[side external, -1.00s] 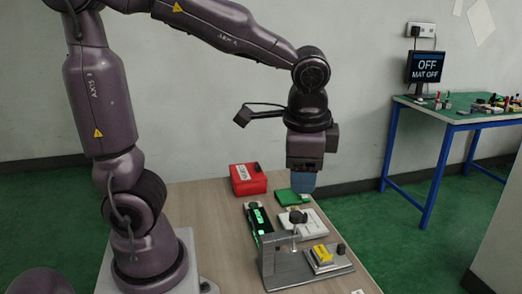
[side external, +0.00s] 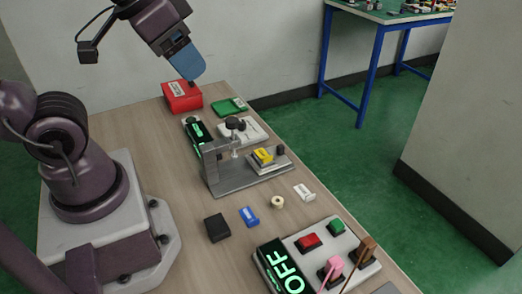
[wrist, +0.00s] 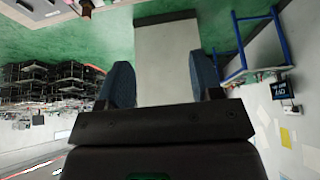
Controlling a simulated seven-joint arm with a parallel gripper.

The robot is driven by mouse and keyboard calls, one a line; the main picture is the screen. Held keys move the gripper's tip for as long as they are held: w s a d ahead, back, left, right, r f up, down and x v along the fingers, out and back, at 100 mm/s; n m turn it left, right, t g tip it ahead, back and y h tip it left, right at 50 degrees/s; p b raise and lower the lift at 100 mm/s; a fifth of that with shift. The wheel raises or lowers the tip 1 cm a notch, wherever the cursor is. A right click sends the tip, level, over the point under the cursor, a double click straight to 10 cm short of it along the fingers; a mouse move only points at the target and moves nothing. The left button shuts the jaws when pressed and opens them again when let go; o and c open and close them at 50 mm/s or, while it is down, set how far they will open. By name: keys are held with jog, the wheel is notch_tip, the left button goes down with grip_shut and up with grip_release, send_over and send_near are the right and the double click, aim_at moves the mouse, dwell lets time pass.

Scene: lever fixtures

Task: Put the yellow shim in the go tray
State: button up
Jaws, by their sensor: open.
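The yellow shim (side external: 262,156) lies on a raised pad of the grey metal clamp fixture (side external: 236,179), beside the upright with its black-knobbed clamp. A shallow green tray (side external: 228,108) lies behind, near the table's far right edge; I cannot read a label that names it the go tray. My gripper (side external: 194,80) is tilted in the air near the red box, away from the shim. In the wrist view its two blue fingers (wrist: 165,88) are wide apart with nothing between them. The wrist view shows neither shim nor tray.
A red box (side external: 182,97) stands at the back. A green-lit black device (side external: 196,134) and a white item (side external: 244,131) sit behind the fixture. In front are a black block (side external: 217,228), blue piece (side external: 249,216), cream ring (side external: 277,202), white piece (side external: 304,192) and button panel (side external: 332,255).

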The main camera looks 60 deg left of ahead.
jog(key=w+a+f+g, duration=0.2)
jog(key=w+f+g, duration=0.1)
jog(key=f, duration=0.1)
jog(key=m+g, duration=0.2)
jog(key=m, duration=1.6)
send_over(267, 153)
jog(key=s+d, duration=0.1)
jog(key=d, duration=0.2)
notch_tip(267, 153, down, 15)
jog(key=f, duration=0.7)
jog(key=shift+s+a, duration=0.1)
jog(key=shift+s, duration=0.1)
jog(key=f, duration=0.5)
jog(key=shift+w+a+f, duration=0.1)
jog(key=shift+a+f, duration=0.1)
jog(key=shift+f, duration=0.15)
jog(key=c, duration=1)
jog(key=shift+c, duration=0.3)
